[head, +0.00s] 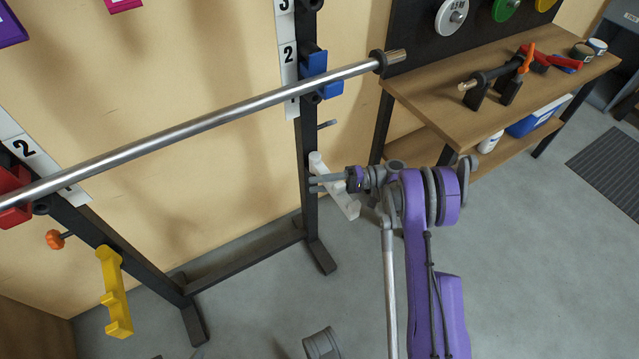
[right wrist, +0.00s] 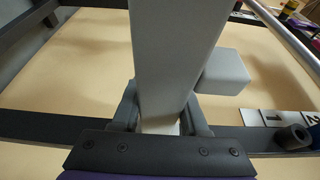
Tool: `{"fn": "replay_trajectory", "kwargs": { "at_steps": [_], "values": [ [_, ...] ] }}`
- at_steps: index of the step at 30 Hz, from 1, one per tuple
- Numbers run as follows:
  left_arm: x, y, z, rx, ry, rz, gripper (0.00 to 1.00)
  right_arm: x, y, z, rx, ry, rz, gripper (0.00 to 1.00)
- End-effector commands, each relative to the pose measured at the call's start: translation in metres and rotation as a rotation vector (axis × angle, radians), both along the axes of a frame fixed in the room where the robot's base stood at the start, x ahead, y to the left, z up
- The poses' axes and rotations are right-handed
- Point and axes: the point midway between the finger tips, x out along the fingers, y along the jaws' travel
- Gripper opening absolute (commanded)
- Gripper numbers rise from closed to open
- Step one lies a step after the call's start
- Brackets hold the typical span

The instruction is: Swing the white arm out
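The white arm (head: 346,204) is attached to the right upright (head: 308,140) of the rack, low down, and slants toward the lower right in the head view. My right gripper (head: 318,183) is at this arm, with one finger on each side. In the right wrist view, the white arm (right wrist: 172,50) runs between the fingers of my right gripper (right wrist: 160,118), with no clear gap on either side. A pale block on the arm (right wrist: 225,72) sticks out to the right there. My left gripper is not in view.
A steel bar (head: 210,122) lies across the rack above the white arm. A wooden bench (head: 430,92) stands at the right. Floor between the uprights is mostly clear.

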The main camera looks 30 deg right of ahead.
Motion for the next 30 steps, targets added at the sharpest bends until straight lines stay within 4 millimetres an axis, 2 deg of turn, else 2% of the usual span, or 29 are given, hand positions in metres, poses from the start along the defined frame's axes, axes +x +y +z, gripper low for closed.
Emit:
{"fn": "replay_trajectory", "kwargs": {
  "at_steps": [1,5,16,20,30],
  "values": [
    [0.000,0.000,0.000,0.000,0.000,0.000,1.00,0.000,-0.001,0.001,0.000,0.000,-0.003,0.51],
    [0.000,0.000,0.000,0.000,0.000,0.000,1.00,0.000,-0.001,0.000,0.000,0.000,-0.003,0.74],
    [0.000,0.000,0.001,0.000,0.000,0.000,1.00,-0.001,-0.006,0.000,0.000,0.000,-0.003,0.74],
    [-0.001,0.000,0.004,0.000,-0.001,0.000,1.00,-0.008,-0.024,0.001,-0.001,-0.001,-0.005,0.74],
    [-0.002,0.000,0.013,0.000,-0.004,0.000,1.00,-0.032,-0.085,0.001,-0.001,-0.001,-0.005,0.74]
  ]
}}
